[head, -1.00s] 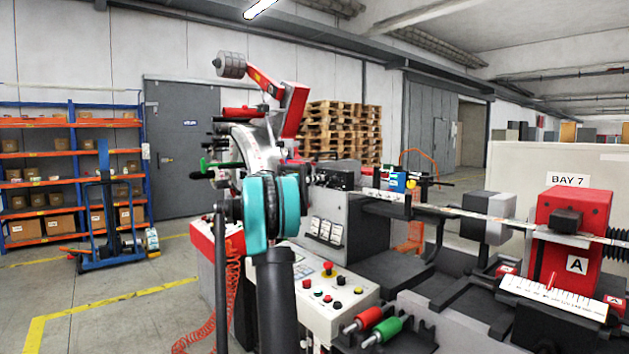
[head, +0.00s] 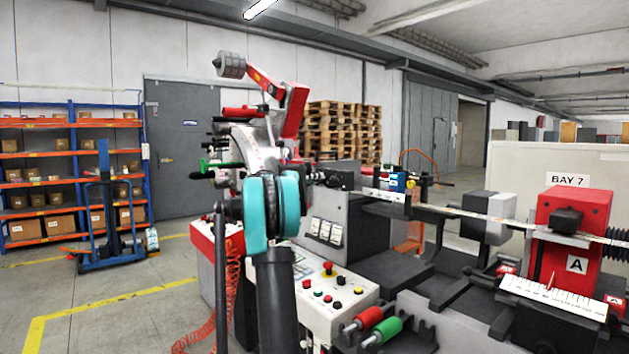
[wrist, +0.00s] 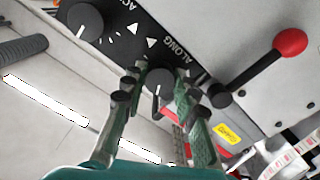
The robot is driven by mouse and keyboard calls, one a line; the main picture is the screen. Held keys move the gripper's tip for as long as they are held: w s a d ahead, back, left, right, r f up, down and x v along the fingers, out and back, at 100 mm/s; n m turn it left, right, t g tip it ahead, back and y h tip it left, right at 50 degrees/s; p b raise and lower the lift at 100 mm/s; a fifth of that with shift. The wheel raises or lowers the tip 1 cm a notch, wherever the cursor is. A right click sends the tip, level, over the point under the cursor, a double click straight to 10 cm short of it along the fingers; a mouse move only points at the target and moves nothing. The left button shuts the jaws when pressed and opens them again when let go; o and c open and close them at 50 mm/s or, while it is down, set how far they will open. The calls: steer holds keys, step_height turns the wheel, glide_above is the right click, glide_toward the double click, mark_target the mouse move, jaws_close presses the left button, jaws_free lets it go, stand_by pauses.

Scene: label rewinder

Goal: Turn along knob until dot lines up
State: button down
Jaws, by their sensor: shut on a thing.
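The along knob (wrist: 160,80) is a dark round knob with a light pointer line, below the "ALONG" label (wrist: 172,46) on a black panel in the wrist view. My gripper (wrist: 160,88) has its two green fingers on either side of this knob and is shut on it. White triangle marks (wrist: 151,42) lie on the panel just above the knob. I cannot make out a dot clearly. In the head view my teal and black arm hides the knob and the gripper.
A second dark knob (wrist: 85,20) sits to the upper left on the same panel. A lever with a red ball (wrist: 291,42) stands out at the right. In the head view, the machine's button panel (head: 330,295) and red and green rollers (head: 378,325) are near my arm.

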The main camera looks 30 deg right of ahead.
steer(key=c, duration=1.2)
jaws_free()
steer(key=shift+o, duration=0.2)
steer(key=a, duration=1.2)
steer(key=shift+s, duration=0.45)
steer(key=s+a+f+n+t+y, duration=0.1)
steer(key=s+a+f+n+y, duration=0.2)
steer(key=s+a+f, duration=0.9)
steer(key=s+a+f+n+t+y, duration=0.1)
steer(key=s+a+f+n+y, duration=0.3)
steer(key=s+a+f+y, duration=0.5)
steer(key=s+a+f+n+t+y, duration=0.1)
steer(key=s+a+f+n+y, duration=0.3)
steer(key=s+a+f, duration=1.3)
step_height(320, 180, down, 8)
steer(key=shift+s+f+y, duration=0.1)
steer(key=shift+s+y, duration=0.65)
steer(key=shift+y, duration=0.25)
